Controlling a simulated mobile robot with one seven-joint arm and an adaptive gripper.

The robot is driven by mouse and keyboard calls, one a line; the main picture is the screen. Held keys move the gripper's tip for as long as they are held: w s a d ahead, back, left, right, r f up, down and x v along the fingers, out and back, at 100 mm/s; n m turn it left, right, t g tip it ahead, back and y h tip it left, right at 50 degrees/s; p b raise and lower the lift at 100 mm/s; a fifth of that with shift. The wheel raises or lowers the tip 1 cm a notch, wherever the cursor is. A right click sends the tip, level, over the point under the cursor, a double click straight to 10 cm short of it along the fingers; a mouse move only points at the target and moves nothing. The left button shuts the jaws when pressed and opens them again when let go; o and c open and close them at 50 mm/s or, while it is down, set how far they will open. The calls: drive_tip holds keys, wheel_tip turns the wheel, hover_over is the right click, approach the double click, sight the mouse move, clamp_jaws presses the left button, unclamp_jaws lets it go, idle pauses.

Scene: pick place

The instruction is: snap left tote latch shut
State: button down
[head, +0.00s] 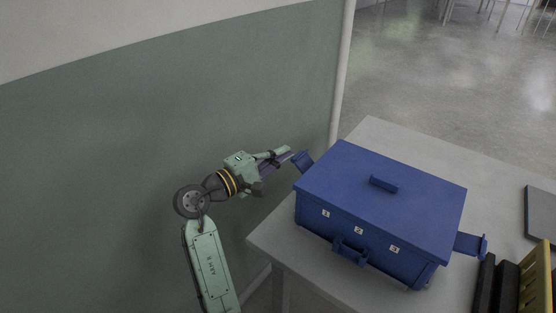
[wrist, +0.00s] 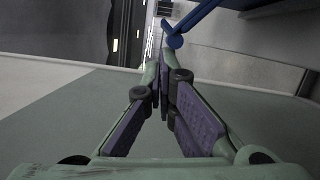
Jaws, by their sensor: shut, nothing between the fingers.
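A blue tote (head: 385,205) with a closed lid stands on the grey table. Its left latch (head: 303,161) sticks out from the left end, swung away from the body. In the wrist view the latch (wrist: 190,20) shows just beyond my fingertips. My gripper (head: 286,152) is shut and empty, its tips close to the left latch. I cannot tell whether they touch. The right latch (head: 470,244) also sticks out from the tote. A front latch or handle (head: 348,251) hangs on the front side, below the labels 1, 2 and 3.
The grey table (head: 385,135) has bare room behind the tote. A dark flat object (head: 540,213) lies at the right, with black and yellow items (head: 535,280) near the lower right. A green and white wall (head: 120,130) stands close behind my arm.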

sight(296, 159)
drive_tip(key=shift+s+d+r+m+g+y, duration=0.1)
drive_tip(key=shift+s+d+r+m+y, duration=0.15)
drive_tip(key=shift+s+d+r+m, duration=0.7)
drive_tip(key=shift+w+d+r+m+g+y, duration=0.1)
drive_tip(key=shift+d+r+m+y, duration=0.35)
drive_tip(key=shift+m, duration=1.15)
drive_tip(key=shift+s+d+r+m+g+y, duration=0.1)
drive_tip(key=shift+s+d+r+m, duration=0.4)
drive_tip(key=shift+r+m, duration=0.55)
drive_tip(key=shift+f, duration=0.2)
